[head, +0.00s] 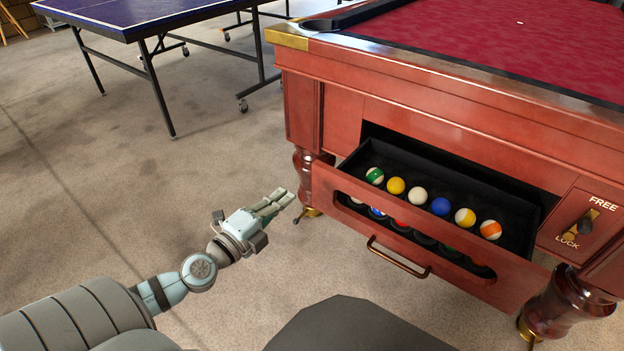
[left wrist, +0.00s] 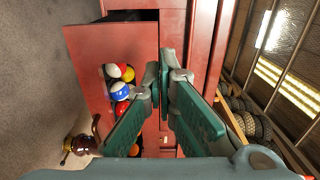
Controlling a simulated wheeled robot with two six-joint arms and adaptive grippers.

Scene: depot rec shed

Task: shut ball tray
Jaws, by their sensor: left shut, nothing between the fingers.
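The ball tray (head: 352,212) is a red wooden drawer that stands pulled out of the pool table (head: 420,80). Its dark inside holds several coloured balls in a row, and more balls show through the long slot in its front. A brass bar handle (head: 398,258) is on the front. My left gripper (head: 287,197) is shut and empty, just left of the tray's left front end, with a small gap in the head view. In the left wrist view its fingers (left wrist: 166,80) lie in front of the red tray front (left wrist: 90,70), hiding part of it. My right gripper is not seen.
A turned table leg (head: 308,165) stands behind the tray's left end. A blue table-tennis table (head: 145,15) stands at the back left. The concrete floor (head: 150,190) between is clear.

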